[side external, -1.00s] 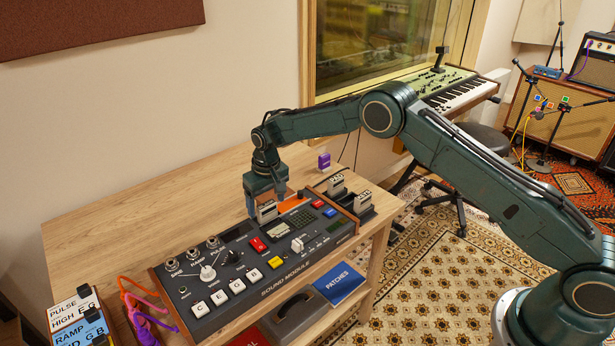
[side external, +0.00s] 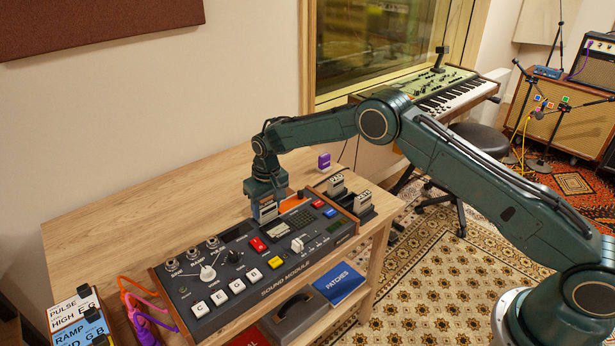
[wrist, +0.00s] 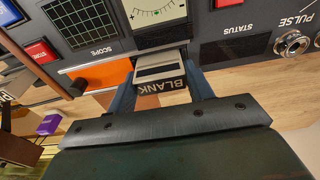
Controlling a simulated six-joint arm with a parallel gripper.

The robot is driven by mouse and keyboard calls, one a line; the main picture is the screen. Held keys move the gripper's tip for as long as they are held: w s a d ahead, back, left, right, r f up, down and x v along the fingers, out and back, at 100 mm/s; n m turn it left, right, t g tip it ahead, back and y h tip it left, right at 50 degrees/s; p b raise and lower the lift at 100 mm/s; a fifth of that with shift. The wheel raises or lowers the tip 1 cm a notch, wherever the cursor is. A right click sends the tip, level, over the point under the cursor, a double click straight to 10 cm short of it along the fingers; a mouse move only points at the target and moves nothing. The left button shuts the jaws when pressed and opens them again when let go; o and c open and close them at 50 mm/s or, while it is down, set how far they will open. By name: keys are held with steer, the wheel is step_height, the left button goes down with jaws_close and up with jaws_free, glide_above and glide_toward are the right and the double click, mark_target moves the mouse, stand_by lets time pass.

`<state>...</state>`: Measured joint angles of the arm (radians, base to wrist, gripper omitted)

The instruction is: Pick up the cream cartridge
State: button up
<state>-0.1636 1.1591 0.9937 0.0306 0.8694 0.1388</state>
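The cream cartridge (wrist: 160,69) has a dark label reading BLANK and stands upright at the slot of the sound module, below the meter in the wrist view. In the side view the cartridge (side external: 268,211) is partly hidden by my gripper (side external: 265,203). My gripper (wrist: 161,92) points down over it, one finger on each side of the cartridge. The fingers look close to its sides; I cannot tell whether they press on it.
The dark sound module (side external: 232,272) sits on a wooden desk (side external: 110,232). Other cartridges (side external: 336,184) stand in a rack at its right end. A purple cartridge (side external: 324,161) stands behind. Cables and labelled boxes (side external: 75,308) are at the left.

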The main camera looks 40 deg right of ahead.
mark_target(267, 204)
steer(key=shift+r, duration=0.1)
step_height(267, 204, up, 20)
stand_by(1.0)
steer(key=shift+d, duration=0.15)
stand_by(0.3)
steer(key=s+d+f, duration=0.2)
steer(key=d+f, duration=0.2)
steer(key=d, duration=0.4)
steer(key=s+d+f, duration=0.3)
steer(key=d+f, duration=0.2)
steer(key=d, duration=0.3)
steer(key=s+d+f, duration=0.2)
steer(key=d+f, duration=0.2)
steer(key=d, duration=0.4)
steer(key=shift+s+d+f, duration=0.15)
steer(key=shift+s+f, duration=0.1)
steer(key=shift+s, duration=0.15)
steer(key=shift+f, duration=0.2)
steer(key=shift+f, duration=1.95)
steer(key=shift+f, duration=1.1)
